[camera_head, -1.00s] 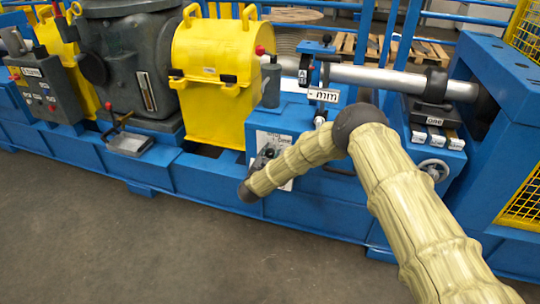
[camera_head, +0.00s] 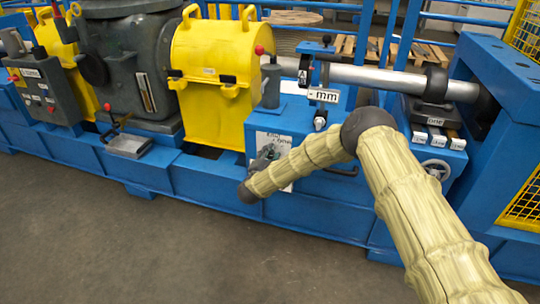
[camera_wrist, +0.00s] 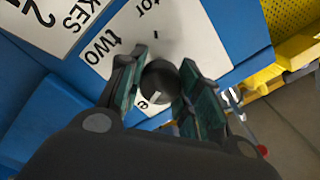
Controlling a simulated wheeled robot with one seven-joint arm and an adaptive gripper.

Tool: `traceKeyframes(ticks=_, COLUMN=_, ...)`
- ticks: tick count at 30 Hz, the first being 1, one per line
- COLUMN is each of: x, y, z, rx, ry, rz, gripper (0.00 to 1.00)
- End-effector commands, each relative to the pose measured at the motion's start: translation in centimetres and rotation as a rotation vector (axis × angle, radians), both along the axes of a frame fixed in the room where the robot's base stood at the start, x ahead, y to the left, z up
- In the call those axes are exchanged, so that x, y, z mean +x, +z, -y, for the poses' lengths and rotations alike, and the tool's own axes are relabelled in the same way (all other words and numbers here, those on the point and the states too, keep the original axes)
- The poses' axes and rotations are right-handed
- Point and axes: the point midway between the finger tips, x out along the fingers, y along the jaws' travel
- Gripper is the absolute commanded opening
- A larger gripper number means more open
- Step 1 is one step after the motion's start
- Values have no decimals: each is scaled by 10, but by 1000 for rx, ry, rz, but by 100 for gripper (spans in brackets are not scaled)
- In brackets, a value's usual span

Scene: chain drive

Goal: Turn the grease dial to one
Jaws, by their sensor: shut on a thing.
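The grease dial is a dark round knob (camera_wrist: 160,82) with a pale mark, on a white label plate (camera_wrist: 152,25) on a blue panel. In the wrist view the plate reads "two" at upper left; other words are cut off by my fingers. My gripper (camera_wrist: 163,64) is around the knob, one finger on each side, shut on it. In the head view the white plate (camera_head: 285,139) is on the front of the blue cabinet, and my gripper (camera_head: 266,155) is in front of it, partly hidden by my arm. The dial itself is hard to make out there.
A yellow guard (camera_head: 215,70) stands left of the dial's cabinet. The grey floor (camera_head: 130,230) in front is clear.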

Motion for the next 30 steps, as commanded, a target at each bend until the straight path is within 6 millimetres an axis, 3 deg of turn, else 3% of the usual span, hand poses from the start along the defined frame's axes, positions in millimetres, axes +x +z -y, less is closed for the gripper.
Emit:
traceKeyframes(ticks=8, x=-1, y=-2, z=0, rx=-1, ry=-1, rz=-4, gripper=10)
traceKeyframes(ticks=9, x=-1, y=-2, z=0, rx=-1, ry=-1, rz=-4, gripper=39)
traceKeyframes(ticks=12, x=-1, y=-2, z=0, rx=-1, ry=0, rz=-3, gripper=56)
traceKeyframes(ticks=23, x=-2, y=-1, z=-1, rx=-1, ry=0, rz=-2, gripper=56)
traceKeyframes(ticks=30, x=-28, y=0, z=-9, rx=-3, ry=2, rz=-2, gripper=56)
